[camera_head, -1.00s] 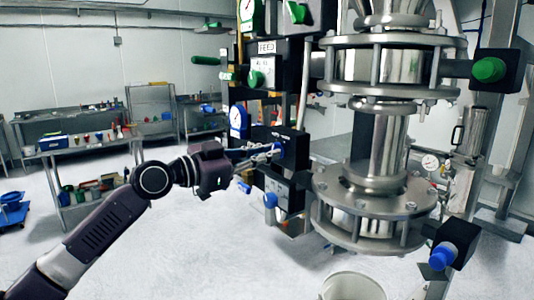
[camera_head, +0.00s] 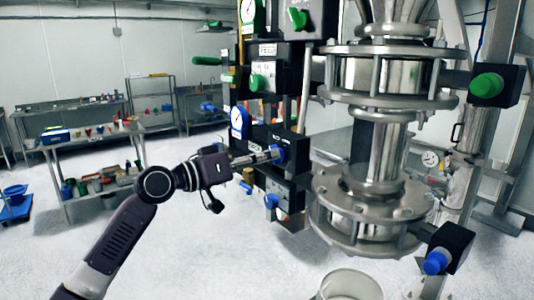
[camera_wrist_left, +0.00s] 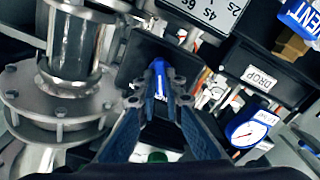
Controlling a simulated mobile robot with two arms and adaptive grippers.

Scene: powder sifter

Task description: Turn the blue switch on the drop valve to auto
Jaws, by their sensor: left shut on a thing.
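The blue switch (camera_head: 279,153) sits on the front of a black valve box (camera_head: 262,138) on the left side of the steel sifter column. My left gripper (camera_head: 268,156) reaches in from the left and is shut on the blue switch. In the left wrist view the blue switch (camera_wrist_left: 160,72) stands between the two fingertips (camera_wrist_left: 161,98), in front of a black plate. A white DROP label (camera_wrist_left: 258,76) shows on the dark box to the right. The fingers and the angle hide any auto mark. My right gripper is out of view.
A white-and-blue gauge (camera_head: 238,121) is just left of the valve box, close to my gripper. Another blue knob (camera_head: 271,201) is below. The steel column (camera_head: 375,150) stands to the right, with a white bucket (camera_head: 350,286) underneath.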

